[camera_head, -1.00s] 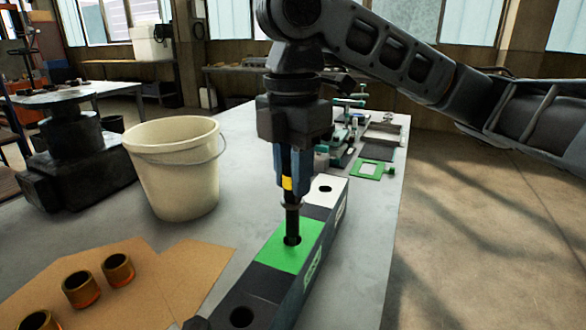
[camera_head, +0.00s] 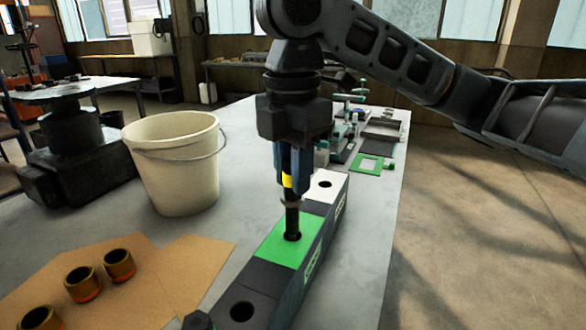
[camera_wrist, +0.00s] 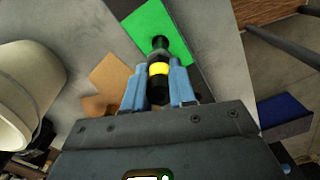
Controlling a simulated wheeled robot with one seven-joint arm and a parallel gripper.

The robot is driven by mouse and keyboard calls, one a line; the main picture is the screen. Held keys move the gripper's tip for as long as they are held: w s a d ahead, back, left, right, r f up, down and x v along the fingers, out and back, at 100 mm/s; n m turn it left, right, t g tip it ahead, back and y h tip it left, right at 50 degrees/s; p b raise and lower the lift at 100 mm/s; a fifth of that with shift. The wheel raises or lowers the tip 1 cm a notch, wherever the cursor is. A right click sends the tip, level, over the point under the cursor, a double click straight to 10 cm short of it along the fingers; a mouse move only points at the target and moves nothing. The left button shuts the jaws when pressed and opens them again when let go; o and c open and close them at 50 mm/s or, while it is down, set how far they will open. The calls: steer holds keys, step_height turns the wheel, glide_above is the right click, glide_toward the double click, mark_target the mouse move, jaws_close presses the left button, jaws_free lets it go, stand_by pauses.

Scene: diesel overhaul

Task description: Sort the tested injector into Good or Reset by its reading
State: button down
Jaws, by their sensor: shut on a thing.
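The injector (camera_head: 291,215) is a dark upright rod with a yellow band. My gripper (camera_head: 289,184) is shut on it around the yellow band. Its lower end is at the hole in the green section of the long dark rack (camera_head: 262,276); how deep it sits I cannot tell. The wrist view shows the injector (camera_wrist: 158,70) between the blue fingers (camera_wrist: 158,88), over the green section (camera_wrist: 150,25). The rack also has a white section (camera_head: 325,184) with an open hole behind and a dark section with an open hole in front. Side labels are too small to read.
A cream bucket (camera_head: 177,165) stands left of the rack. Several bronze bushings (camera_head: 83,284) stand on brown cardboard (camera_head: 165,280) at the front left. A green-framed plate (camera_head: 371,164) and other fixtures lie farther back. The bench's right edge is close to the rack.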

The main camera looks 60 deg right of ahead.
mark_target(293, 207)
steer(key=shift+f, duration=0.1)
steer(key=shift+f+b, duration=1)
steer(key=shift+f, duration=0.75)
steer(key=shift+f+b, duration=0.8)
steer(key=shift+f, duration=0.45)
stand_by(0.3)
steer(key=c, duration=0.8)
jaws_free()
steer(key=shift+c, duration=0.2)
steer(key=shift+o, duration=0.4)
